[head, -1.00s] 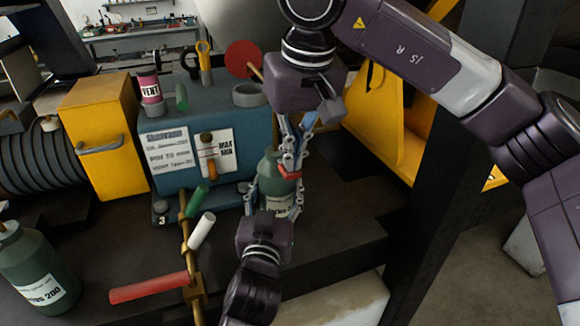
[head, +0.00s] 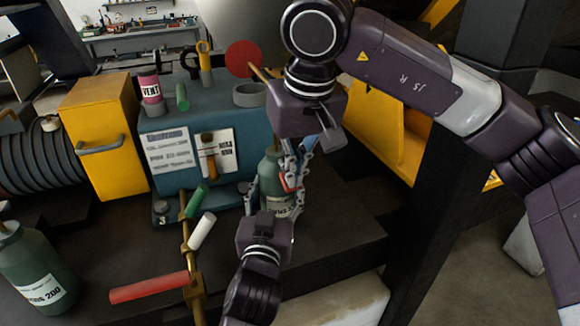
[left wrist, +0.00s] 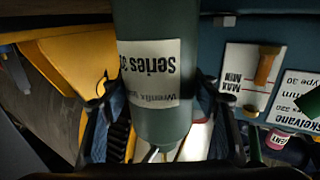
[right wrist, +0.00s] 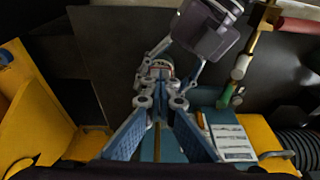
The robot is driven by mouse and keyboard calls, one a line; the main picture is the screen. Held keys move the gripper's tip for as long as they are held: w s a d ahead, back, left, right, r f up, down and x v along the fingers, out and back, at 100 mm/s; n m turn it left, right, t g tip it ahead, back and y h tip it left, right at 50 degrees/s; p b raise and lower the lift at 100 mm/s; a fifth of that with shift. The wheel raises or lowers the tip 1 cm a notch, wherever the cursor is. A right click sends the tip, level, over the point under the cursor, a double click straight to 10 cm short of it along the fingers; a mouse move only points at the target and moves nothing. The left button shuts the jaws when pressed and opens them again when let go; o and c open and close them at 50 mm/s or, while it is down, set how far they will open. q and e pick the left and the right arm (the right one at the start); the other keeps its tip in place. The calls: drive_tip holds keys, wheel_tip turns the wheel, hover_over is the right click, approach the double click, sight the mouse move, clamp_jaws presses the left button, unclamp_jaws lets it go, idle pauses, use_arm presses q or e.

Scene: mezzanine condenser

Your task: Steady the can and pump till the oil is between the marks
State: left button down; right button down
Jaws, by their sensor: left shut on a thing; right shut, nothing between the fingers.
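The green oil can (head: 268,172) stands in front of the teal pump housing (head: 178,125). My left gripper (head: 270,203) is shut around its body; the left wrist view shows the labelled can (left wrist: 155,90) between the fingers (left wrist: 155,125). My right gripper (head: 293,178) is above the can, its fingers together and empty. A red part (head: 290,184) shows at its fingertips, by the can's upper side. The right wrist view shows the closed fingers (right wrist: 160,95) over the can's top, which they partly hide. A white MAX/MIN plate (head: 227,150) carries an amber gauge (head: 210,163); its exact level is unclear.
Another green can (head: 38,270) stands at the lower left. A brass pipe (head: 187,235) with green, white and red handles runs left of my left gripper. A yellow box (head: 102,135) and a pink VENT cap (head: 150,90) are behind. Dark bench is clear right of the can.

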drive_tip(key=shift+s+d+r, duration=0.15)
drive_tip(key=shift+s+d, duration=0.1)
drive_tip(key=shift+s, duration=0.4)
drive_tip(key=shift+s+d+r, duration=0.15)
drive_tip(key=shift+s+d, duration=0.05)
drive_tip(key=shift+s, duration=0.4)
drive_tip(key=v, duration=1.2)
drive_tip(key=shift+w, duration=0.1)
